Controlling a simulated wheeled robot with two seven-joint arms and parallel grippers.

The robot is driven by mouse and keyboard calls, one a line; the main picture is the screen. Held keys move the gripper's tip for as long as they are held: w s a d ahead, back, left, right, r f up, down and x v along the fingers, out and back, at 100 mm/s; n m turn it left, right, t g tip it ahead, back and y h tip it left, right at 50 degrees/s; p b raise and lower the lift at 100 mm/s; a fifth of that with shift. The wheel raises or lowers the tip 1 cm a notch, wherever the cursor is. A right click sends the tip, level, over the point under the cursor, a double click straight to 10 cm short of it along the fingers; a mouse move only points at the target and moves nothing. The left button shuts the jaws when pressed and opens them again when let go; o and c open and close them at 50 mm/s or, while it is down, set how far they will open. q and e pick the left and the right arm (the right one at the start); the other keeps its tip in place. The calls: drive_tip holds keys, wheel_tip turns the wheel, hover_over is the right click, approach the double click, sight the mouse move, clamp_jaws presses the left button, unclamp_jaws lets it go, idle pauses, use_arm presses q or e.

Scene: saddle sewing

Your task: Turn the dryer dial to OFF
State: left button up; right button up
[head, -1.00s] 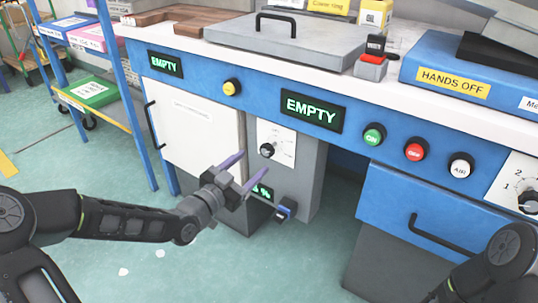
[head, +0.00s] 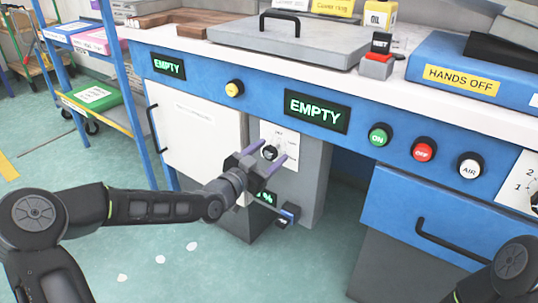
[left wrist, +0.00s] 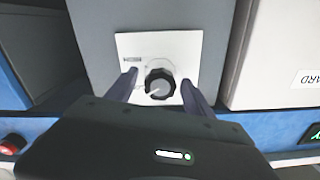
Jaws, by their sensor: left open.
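The dryer dial is a black round knob (head: 270,153) on a white label plate (head: 289,146), set in the grey column under the counter. In the left wrist view the knob (left wrist: 160,84) sits on its plate (left wrist: 190,45) between my two fingers. My left gripper (head: 271,152) is open, its purple-grey fingers at either side of the knob. I cannot tell whether they touch it. The dial's lettering is too small to read. My right gripper is not in view; only part of that arm shows at the lower right.
A white cabinet door (head: 200,137) is left of the column. A blue drawer (head: 425,220) with a black handle is at the right. The floor in front is mostly clear.

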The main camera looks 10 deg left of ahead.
use_arm(q)
drive_tip(key=shift+c, duration=0.5)
clamp_jaws()
drive_tip(key=shift+n+p, duration=0.3)
drive_tip(key=shift+n, duration=0.2)
drive_tip(key=n+p, duration=0.2)
drive_tip(key=n, duration=0.3)
drive_tip(key=shift+r+p, duration=0.1)
drive_tip(key=shift+p, duration=0.25)
drive_tip(key=n+p, duration=0.1)
drive_tip(key=n, duration=0.2)
drive_tip(key=shift+n, duration=0.3)
drive_tip(key=shift+n+p, duration=0.6)
drive_tip(key=shift+n, duration=0.6)
